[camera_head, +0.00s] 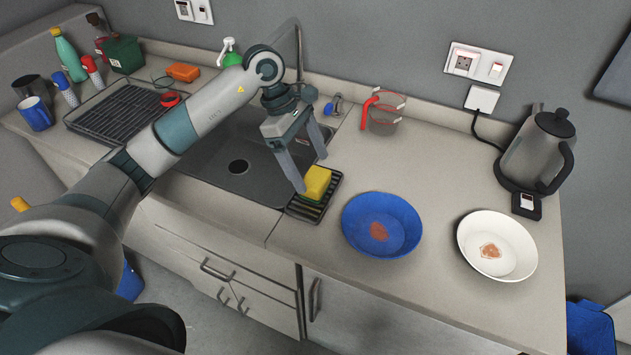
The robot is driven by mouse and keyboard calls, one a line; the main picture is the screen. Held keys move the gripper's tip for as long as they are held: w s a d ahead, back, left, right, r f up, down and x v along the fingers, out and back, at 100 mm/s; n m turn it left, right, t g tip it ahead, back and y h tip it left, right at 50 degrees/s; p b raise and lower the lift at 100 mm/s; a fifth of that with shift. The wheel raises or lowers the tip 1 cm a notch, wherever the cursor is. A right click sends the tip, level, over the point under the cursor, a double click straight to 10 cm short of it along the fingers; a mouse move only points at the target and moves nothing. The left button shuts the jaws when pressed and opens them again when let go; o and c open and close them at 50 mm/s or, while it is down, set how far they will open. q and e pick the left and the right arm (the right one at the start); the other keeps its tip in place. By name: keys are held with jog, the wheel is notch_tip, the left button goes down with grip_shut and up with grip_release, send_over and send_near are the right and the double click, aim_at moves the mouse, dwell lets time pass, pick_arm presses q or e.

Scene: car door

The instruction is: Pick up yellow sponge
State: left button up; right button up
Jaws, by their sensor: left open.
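The yellow sponge (317,183) sits on a small black slatted rack (305,211) at the right edge of the sink. It has a green layer at its lower side. My left gripper (311,174) comes in from the left and points down over the sponge. It is open, with one finger at the near left of the sponge and the other behind it. I cannot tell whether either finger touches the sponge. My right gripper is not in view.
A blue plate (402,222) and a white plate (513,238), each with a brownish stain, stand right of the rack. A measuring jug (384,115) and a kettle (530,150) stand further back. The sink (215,155) lies left, beneath my arm.

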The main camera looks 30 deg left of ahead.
aim_at(315, 177)
pick_arm(q)
jog(key=p+x, duration=0.2)
jog(key=x, duration=0.1)
jog(key=shift+f, duration=0.25)
jog(key=shift+d+f, duration=0.2)
jog(key=shift+f, duration=0.3)
jog(key=c, duration=1.1)
